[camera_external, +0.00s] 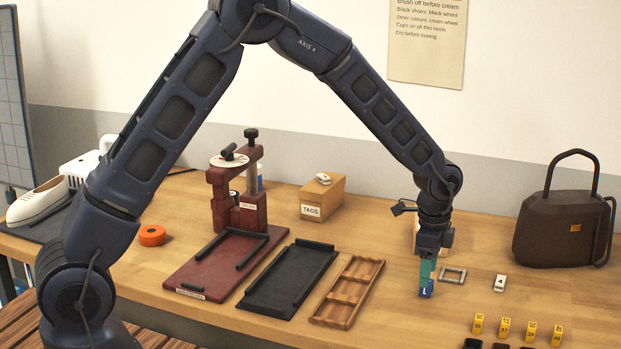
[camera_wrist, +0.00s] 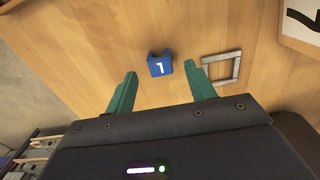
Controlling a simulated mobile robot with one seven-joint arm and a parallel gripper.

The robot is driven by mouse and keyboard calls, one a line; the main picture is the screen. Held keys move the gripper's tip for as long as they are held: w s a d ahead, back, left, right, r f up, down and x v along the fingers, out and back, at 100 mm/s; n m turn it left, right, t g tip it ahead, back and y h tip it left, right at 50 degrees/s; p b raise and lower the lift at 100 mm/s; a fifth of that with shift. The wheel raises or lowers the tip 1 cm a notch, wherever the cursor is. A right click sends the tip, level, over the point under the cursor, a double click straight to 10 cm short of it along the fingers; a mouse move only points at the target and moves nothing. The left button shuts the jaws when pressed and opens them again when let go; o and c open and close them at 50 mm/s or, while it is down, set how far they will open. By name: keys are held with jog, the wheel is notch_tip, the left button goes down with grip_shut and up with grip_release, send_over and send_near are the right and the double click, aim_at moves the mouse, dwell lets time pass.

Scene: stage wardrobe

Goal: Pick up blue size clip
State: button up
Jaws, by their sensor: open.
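The blue size clip (camera_wrist: 160,68) is a small blue block with a white mark like a 1 and a notched top. In the wrist view it lies on the table between and just beyond the fingertips of my gripper (camera_wrist: 160,82). The fingers are green, spread apart and empty. In the external view my gripper (camera_external: 428,270) points down over the table, with the blue size clip (camera_external: 427,290) right at its fingertips. I cannot tell whether a finger touches it.
A metal frame (camera_external: 453,275) lies close to the right of my gripper, with a white clip (camera_external: 499,283) beyond it. Several yellow clips (camera_external: 503,328) stand at the front right. A wooden tray (camera_external: 348,291) lies to the left. A brown bag (camera_external: 562,230) stands at the right.

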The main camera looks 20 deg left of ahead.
notch_tip(320, 180, down, 3)
jog(key=shift+r, duration=0.2)
jog(key=c, duration=1)
jog(key=shift+c, duration=0.2)
